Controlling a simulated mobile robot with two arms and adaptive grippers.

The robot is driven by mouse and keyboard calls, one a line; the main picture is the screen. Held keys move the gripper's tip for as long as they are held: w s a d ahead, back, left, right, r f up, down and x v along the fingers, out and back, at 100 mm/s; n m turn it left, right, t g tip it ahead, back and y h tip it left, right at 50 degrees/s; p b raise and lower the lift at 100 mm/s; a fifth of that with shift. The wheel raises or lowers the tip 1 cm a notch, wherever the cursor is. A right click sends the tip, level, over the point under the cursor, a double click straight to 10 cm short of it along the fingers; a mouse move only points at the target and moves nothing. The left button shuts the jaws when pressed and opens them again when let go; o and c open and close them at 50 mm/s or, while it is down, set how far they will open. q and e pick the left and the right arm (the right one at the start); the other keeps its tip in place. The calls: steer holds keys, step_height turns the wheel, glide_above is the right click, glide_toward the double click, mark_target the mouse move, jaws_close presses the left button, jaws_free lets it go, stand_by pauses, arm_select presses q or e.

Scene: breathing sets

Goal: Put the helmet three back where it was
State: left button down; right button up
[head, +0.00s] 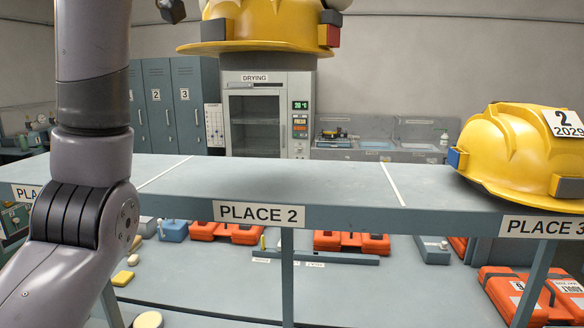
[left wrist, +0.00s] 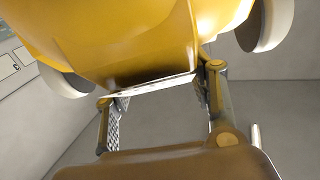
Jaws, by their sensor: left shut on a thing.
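A yellow helmet (head: 262,28) hangs in the air at the top of the head view, above and behind the shelf (head: 262,180); its upper part is cut off and no number on it shows. It has a red block and a dark block at its right side. In the left wrist view my left gripper (left wrist: 158,86) is shut on this helmet (left wrist: 130,40) at its edge, with pale round parts on both sides. Another yellow helmet (head: 520,150), marked 2 and 2029, sits on the shelf above the PLACE 3 label (head: 541,227). My right gripper is not in view.
The shelf section over the PLACE 2 label (head: 262,214) is bare, between two white lines. A further place label (head: 27,194) is partly hidden at left. Orange cases (head: 350,242) lie below. A drying cabinet (head: 268,115) and lockers (head: 160,85) stand behind.

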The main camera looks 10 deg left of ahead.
mark_target(247, 0)
arm_select(q)
steer(key=shift+s, duration=0.15)
steer(key=f, duration=0.4)
steer(key=shift+s+f, duration=0.2)
steer(key=shift+f, duration=0.2)
step_height(247, 0, down, 10)
steer(key=shift+w+f+p, duration=0.15)
steer(key=shift+f+p, duration=0.05)
steer(key=shift+p, duration=0.55)
step_height(247, 0, down, 4)
steer(key=shift+a+f+p, duration=0.1)
steer(key=shift+f+p, duration=0.05)
steer(key=shift+p, duration=0.15)
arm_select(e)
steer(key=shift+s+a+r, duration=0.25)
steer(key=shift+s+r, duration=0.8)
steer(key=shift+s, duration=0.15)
